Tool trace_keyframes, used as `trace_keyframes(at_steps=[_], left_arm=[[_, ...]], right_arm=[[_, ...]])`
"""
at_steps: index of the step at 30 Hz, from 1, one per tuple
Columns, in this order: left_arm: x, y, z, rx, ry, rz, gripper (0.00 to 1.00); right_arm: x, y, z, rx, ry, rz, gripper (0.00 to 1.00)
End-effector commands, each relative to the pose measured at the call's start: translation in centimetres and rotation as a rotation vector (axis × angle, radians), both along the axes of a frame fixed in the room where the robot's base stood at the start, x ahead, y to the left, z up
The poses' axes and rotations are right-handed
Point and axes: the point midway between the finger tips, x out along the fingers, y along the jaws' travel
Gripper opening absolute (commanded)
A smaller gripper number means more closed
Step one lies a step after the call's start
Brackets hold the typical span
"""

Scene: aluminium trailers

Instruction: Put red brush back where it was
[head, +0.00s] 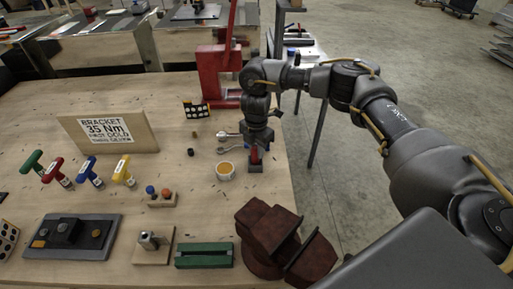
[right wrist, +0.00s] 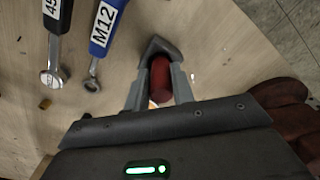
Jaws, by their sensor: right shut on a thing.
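The red brush (head: 254,153) is between the fingers of my right gripper (head: 256,161), above the right part of the wooden bench. In the right wrist view, the red brush (right wrist: 160,78) sits between the two grey fingers of the right gripper (right wrist: 160,85), which is shut on it. Its lower end is hidden, so I cannot tell whether it touches the bench. My left gripper is not in view.
A red press (head: 217,75) stands behind the gripper. Dark red-brown blocks (head: 270,236) lie in front of it, and a green block (head: 204,255) beside them. Wrenches (right wrist: 101,30) lie on the bench nearby. A bracket sign (head: 107,133) and coloured T-handles (head: 90,172) stand left.

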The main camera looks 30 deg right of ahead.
Motion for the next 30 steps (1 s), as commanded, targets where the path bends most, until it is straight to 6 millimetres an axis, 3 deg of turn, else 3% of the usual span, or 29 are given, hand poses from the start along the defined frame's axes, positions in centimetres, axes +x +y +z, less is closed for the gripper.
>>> trace_keyframes(at_steps=[11, 12, 17, 26, 30], left_arm=[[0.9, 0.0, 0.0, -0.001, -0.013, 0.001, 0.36], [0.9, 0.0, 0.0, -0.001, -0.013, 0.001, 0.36], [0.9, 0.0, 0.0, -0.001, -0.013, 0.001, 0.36], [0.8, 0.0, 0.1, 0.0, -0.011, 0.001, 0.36], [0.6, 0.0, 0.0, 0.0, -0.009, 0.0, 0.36]], right_arm=[[0.0, 0.0, -0.5, -0.001, 0.0, 0.0, 0.02], [0.0, 0.0, -0.6, -0.001, -0.001, 0.001, 0.26], [0.0, 0.0, -0.5, -0.001, -0.001, 0.001, 0.46], [0.0, 0.0, -0.3, -0.001, -0.001, 0.001, 0.46], [0.1, 0.0, 1.1, -0.001, -0.006, 0.003, 0.46]])
